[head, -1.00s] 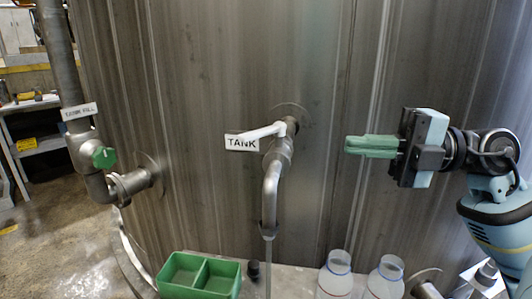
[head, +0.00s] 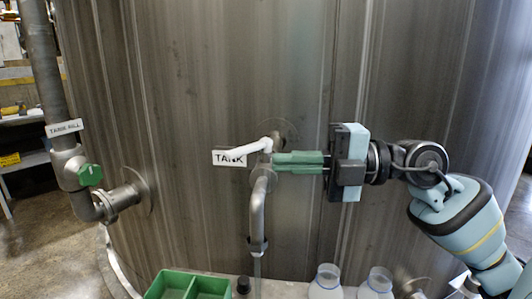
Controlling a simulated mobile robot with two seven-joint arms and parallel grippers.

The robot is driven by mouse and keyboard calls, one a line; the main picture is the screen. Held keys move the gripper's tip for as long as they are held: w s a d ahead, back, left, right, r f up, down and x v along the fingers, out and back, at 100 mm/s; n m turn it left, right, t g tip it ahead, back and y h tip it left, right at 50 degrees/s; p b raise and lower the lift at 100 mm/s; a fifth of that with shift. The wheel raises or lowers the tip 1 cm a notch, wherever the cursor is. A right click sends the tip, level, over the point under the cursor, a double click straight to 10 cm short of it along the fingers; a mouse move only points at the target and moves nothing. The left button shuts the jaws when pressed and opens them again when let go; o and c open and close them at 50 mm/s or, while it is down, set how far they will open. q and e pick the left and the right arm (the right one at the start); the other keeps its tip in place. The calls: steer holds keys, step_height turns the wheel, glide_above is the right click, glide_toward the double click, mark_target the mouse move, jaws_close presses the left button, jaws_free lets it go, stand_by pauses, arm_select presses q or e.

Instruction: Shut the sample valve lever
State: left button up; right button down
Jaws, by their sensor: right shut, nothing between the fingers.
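The sample valve (head: 262,180) is a grey metal tap on the tank wall, with its spout bent downward. Its white lever (head: 248,150) points left from the valve's top, across the pipe and in front of the TANK label (head: 222,158). A thin pale stream (head: 257,277) shows below the spout. My right gripper (head: 276,163) comes from the right, its green fingers shut and empty. Its tips are at the right side of the valve body, just below the lever's pivot end; I cannot tell whether they touch. My left gripper is not in view.
A pipe with a green knob (head: 91,175) and a TANK FILL label (head: 64,128) stands at the left. A green divided bin (head: 172,284), a small black cap (head: 243,284) and clear bottles (head: 326,281) stand below, along the bottom edge.

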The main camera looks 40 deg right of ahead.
mark_target(240, 155)
steer(key=shift+w+a+p, duration=0.15)
steer(key=shift+w+a, duration=0.1)
steer(key=shift+w, duration=0.95)
steer(key=shift+w+a+p, duration=0.15)
steer(key=shift+w+a, duration=0.05)
steer(key=shift+w, duration=1)
